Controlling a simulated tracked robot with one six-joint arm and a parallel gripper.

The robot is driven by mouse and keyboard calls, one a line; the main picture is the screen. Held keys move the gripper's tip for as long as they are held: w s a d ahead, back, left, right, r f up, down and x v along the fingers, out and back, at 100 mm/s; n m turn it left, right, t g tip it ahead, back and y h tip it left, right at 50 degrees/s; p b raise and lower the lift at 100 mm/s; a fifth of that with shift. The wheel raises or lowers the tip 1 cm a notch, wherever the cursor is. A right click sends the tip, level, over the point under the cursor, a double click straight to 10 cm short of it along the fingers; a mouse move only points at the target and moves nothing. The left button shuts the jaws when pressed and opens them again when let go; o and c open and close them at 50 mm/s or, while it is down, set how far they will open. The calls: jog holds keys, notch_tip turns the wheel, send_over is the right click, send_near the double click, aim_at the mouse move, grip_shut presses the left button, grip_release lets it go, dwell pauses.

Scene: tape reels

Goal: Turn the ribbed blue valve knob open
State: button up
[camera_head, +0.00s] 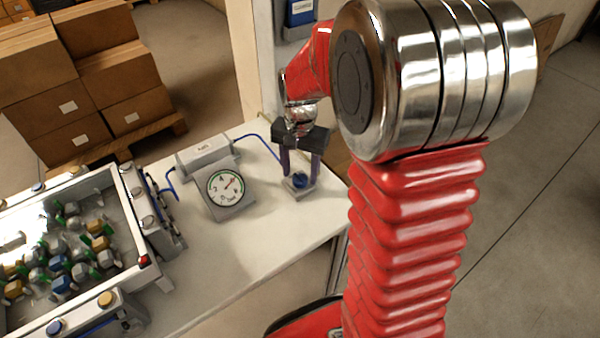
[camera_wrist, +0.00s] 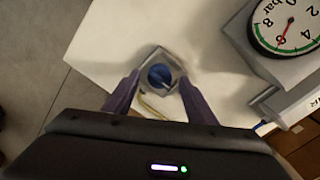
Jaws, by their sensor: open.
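The blue valve knob (camera_head: 300,180) sits on a grey base near the right corner of the white table. In the wrist view the knob (camera_wrist: 160,76) shows from above, round and blue, on its squarish grey base (camera_wrist: 147,60). My gripper (camera_head: 301,174) points down over the knob with its two purple fingers apart. In the wrist view my gripper (camera_wrist: 160,92) is open, one fingertip on each side of the base's near part. I cannot tell whether the fingers touch the knob. Its ribs are too small to make out.
A pressure gauge (camera_head: 226,186) and a grey box (camera_head: 204,153) stand left of the knob. A blue hose (camera_head: 262,143) runs along the back. A crate (camera_head: 140,218) of small coloured parts fills the table's left. The white table (camera_head: 262,235) is clear in front.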

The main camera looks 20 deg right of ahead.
aim_at(299, 175)
notch_tip(299, 175, up, 12)
jog(key=shift+r, duration=0.2)
jog(key=shift+w, duration=0.1)
dwell(0.7)
jog(key=s+a+r+n+t, duration=0.1)
jog(key=s+a+n, duration=0.3)
jog(key=s, duration=0.5)
jog(key=s+a+r+n+t, duration=0.1)
jog(key=s+a+n+t, duration=0.3)
jog(key=s, duration=0.4)
jog(key=shift+s+a+r+n+t, duration=0.3)
jog(key=shift+s+r+n, duration=0.1)
jog(key=shift+n, duration=0.2)
